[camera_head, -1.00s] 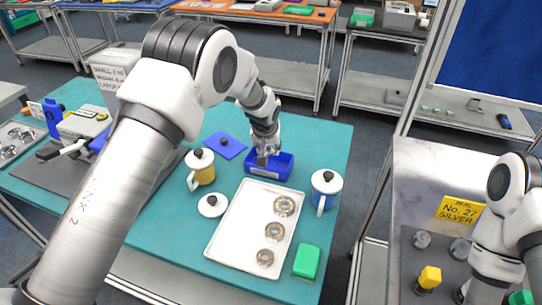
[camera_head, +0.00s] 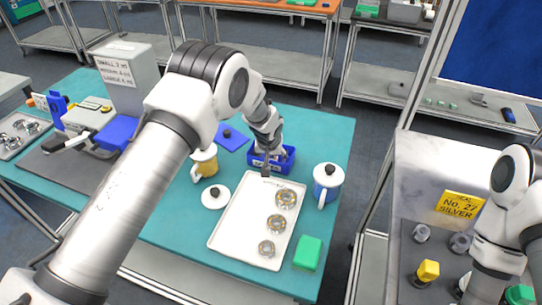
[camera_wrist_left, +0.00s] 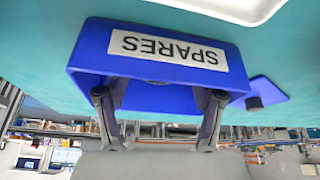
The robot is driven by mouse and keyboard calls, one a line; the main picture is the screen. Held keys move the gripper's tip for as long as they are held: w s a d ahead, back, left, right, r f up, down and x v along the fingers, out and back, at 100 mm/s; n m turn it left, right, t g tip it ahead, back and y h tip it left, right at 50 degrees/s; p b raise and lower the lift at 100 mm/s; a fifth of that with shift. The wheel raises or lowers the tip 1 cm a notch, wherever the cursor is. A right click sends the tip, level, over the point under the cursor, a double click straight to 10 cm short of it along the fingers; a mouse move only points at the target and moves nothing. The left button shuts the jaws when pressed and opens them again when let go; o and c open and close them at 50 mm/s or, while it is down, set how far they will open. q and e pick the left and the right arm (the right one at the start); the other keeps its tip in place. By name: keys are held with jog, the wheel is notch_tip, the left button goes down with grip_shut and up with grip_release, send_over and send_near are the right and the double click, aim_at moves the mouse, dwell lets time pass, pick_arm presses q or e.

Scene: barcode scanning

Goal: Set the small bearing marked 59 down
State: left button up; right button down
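Three ring bearings lie flat in a row on a white tray (camera_head: 232,222). The smallest bearing (camera_head: 266,248) is at the near end, with a middle one (camera_head: 277,224) and the largest (camera_head: 286,198) beyond it. No marking 59 is legible.
A yellow mug (camera_head: 204,162) and a white lid (camera_head: 215,196) stand left of the tray. A blue lidded mug (camera_head: 327,178) and green block (camera_head: 308,253) are at its right. A blue square with a black knob (camera_head: 231,138) lies behind. The tray's left half is clear.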

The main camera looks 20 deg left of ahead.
pick_arm(q)
jog(key=shift+s+r, duration=0.15)
jog(key=shift+r, duration=0.35)
jog(key=b+v, duration=0.1)
jog(key=v, duration=1)
jog(key=shift+r+b, duration=0.2)
jog(key=shift+b, duration=0.15)
